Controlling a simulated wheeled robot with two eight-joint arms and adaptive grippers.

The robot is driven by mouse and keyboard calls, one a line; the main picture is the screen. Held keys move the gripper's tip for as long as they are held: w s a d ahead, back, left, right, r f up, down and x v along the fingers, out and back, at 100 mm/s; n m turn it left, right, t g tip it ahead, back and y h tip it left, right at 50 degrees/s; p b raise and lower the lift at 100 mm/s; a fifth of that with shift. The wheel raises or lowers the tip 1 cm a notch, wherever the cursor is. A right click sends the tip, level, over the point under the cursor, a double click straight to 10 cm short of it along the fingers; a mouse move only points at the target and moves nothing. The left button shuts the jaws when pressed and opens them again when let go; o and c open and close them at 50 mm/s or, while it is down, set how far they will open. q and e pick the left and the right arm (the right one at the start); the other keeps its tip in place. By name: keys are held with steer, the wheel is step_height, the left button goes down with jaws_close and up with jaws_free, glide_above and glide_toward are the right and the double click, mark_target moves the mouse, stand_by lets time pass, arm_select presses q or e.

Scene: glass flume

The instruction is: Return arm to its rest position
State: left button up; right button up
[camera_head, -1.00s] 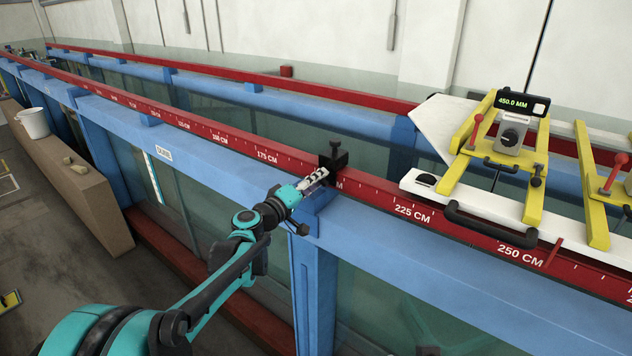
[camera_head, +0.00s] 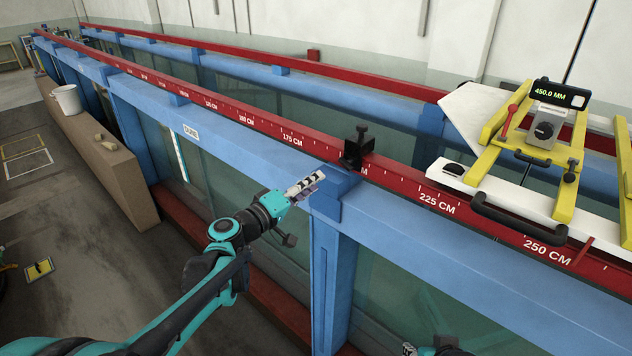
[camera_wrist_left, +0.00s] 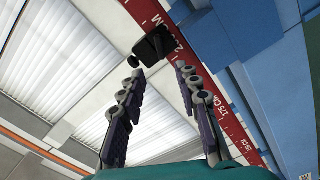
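My left gripper (camera_head: 318,180) is by the near side of the flume, in front of the blue beam, left of and lower in the picture than a black clamp (camera_head: 357,150) on the red rail. In the left wrist view its two fingers (camera_wrist_left: 160,72) stand apart with nothing between them. The black clamp (camera_wrist_left: 155,45) shows beyond the fingertips, apart from them. My right gripper (camera_head: 430,350) shows only in part at the bottom edge of the head view; its fingers are too cut off to read.
The red rail (camera_head: 437,204) with centimetre marks runs along the blue flume frame (camera_head: 240,150). A yellow-framed carriage (camera_head: 483,187) with a 450.0 MM display sits on the rail at right. A white bucket (camera_head: 67,99) stands on a brown ledge (camera_head: 120,175) at left. Floor at lower left is mostly clear.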

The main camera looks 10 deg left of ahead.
arm_select(q)
steer(key=s+f+m+g+y+b, duration=0.45)
steer(key=s+f+b, duration=0.75)
steer(key=s+f, duration=0.7)
steer(key=s+a+f+g+y+b, duration=0.1)
steer(key=s+a+f+y+b, duration=0.2)
steer(key=s+a+f, duration=0.2)
steer(key=s+a+f+g+y+b, duration=0.2)
steer(key=s+f, duration=0.4)
steer(key=f, duration=0.6)
steer(key=a+m+y+b, duration=0.1)
steer(key=a+b, duration=0.1)
steer(key=shift+a+f, duration=0.3)
steer(key=shift+a, duration=0.05)
